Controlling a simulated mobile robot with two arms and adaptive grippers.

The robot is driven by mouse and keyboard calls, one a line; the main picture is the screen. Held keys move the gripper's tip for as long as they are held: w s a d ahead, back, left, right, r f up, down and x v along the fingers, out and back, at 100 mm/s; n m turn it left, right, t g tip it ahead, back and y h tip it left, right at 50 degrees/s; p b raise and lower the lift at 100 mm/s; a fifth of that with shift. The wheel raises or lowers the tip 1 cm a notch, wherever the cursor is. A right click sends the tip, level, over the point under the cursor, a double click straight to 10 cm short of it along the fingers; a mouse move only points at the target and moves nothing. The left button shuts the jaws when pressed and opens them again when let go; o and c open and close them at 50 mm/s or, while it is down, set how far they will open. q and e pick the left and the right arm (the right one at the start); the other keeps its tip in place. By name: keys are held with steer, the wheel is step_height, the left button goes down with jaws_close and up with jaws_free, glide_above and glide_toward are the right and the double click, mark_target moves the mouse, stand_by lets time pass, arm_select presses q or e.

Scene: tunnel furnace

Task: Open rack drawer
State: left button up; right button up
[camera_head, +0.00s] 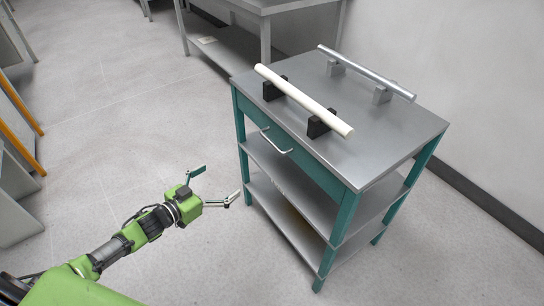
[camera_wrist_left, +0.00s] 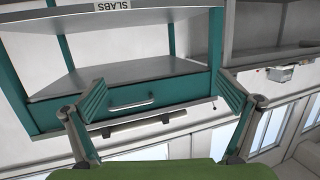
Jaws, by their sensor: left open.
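The rack (camera_head: 345,170) is a teal-framed metal stand with a grey top and lower shelves. Its teal drawer (camera_head: 315,167) sits under the top, with the front looking flush with the frame. A thin silver handle (camera_head: 276,141) is on the drawer front. My left gripper (camera_head: 221,182) is open and empty, in front of the rack, to the left of and lower than the handle in the head view. In the left wrist view the picture is upside down; the handle (camera_wrist_left: 131,106) shows between the spread fingers of the gripper (camera_wrist_left: 163,95), apart from them. My right gripper is out of view.
On the rack top a white rod (camera_head: 302,98) lies on black holders and a silver rod (camera_head: 367,72) on grey holders. A grey table (camera_head: 265,6) stands behind, and a wall is at the right. The floor left of the rack is clear.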

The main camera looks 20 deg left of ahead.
mark_target(270, 141)
arm_select(q)
steer(key=d+r+m+h+b, duration=0.25)
steer(key=d+r+h, duration=0.3)
steer(key=r, duration=0.45)
steer(key=shift+m+g, duration=0.25)
steer(key=shift+g, duration=0.05)
steer(key=x, duration=0.6)
steer(key=b+x, duration=0.1)
steer(key=x, duration=0.6)
steer(key=shift+w+d+r, duration=0.15)
steer(key=shift+w+r, duration=0.05)
steer(key=shift+r, duration=0.05)
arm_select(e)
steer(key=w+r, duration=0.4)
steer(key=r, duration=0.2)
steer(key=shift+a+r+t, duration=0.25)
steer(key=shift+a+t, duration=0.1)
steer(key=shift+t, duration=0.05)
arm_select(q)
steer(key=c, duration=1.4)
steer(key=shift+o, duration=0.2)
